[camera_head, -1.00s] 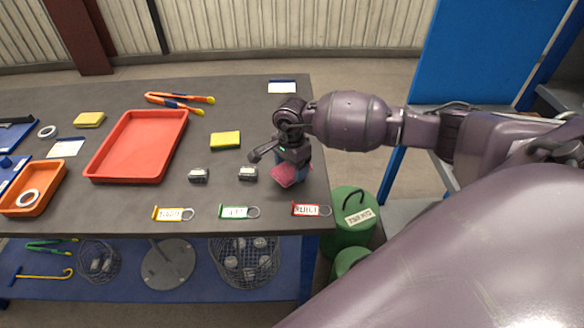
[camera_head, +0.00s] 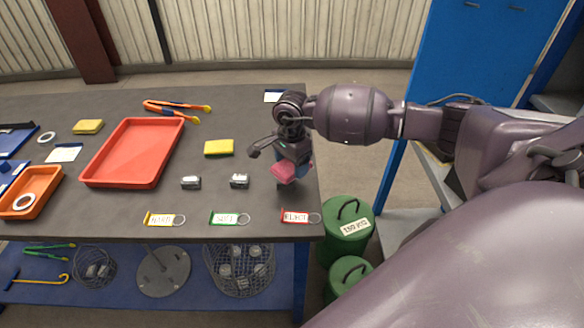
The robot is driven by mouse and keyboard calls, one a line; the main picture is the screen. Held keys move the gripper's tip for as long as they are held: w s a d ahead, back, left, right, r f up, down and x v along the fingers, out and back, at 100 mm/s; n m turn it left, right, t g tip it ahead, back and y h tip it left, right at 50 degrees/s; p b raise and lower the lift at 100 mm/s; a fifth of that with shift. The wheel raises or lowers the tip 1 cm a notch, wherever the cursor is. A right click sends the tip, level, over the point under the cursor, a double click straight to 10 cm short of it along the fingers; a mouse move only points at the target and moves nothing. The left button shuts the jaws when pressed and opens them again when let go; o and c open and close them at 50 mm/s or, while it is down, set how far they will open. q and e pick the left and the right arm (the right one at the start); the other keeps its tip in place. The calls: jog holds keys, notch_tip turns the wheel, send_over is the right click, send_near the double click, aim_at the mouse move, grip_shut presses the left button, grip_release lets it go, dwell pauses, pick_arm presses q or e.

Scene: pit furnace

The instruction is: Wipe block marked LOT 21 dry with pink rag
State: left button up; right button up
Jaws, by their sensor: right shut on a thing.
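The pink rag (camera_head: 286,173) hangs in the fingers of my right gripper (camera_head: 292,156), over the right end of the dark table. The gripper is shut on it. A dark spot shows under the rag; I cannot tell whether it is a block or shadow. Two small grey metal blocks, a left block (camera_head: 191,183) and a right block (camera_head: 239,181), sit on the table to the left of the rag, apart from it. Their markings are too small to read, so I cannot tell which is LOT 21. My left gripper is not in view.
Yellow (camera_head: 164,220), green (camera_head: 230,219) and red REJECT (camera_head: 300,217) tags lie along the table's front edge. A yellow sponge (camera_head: 219,147), red tray (camera_head: 118,181) and orange tongs (camera_head: 172,108) lie behind and left. Green lidded cans (camera_head: 347,222) stand right of the table.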

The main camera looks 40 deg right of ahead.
jog(key=shift+d+r+p, duration=0.1)
jog(key=shift+r+p, duration=0.65)
jog(key=shift+r, duration=1.6)
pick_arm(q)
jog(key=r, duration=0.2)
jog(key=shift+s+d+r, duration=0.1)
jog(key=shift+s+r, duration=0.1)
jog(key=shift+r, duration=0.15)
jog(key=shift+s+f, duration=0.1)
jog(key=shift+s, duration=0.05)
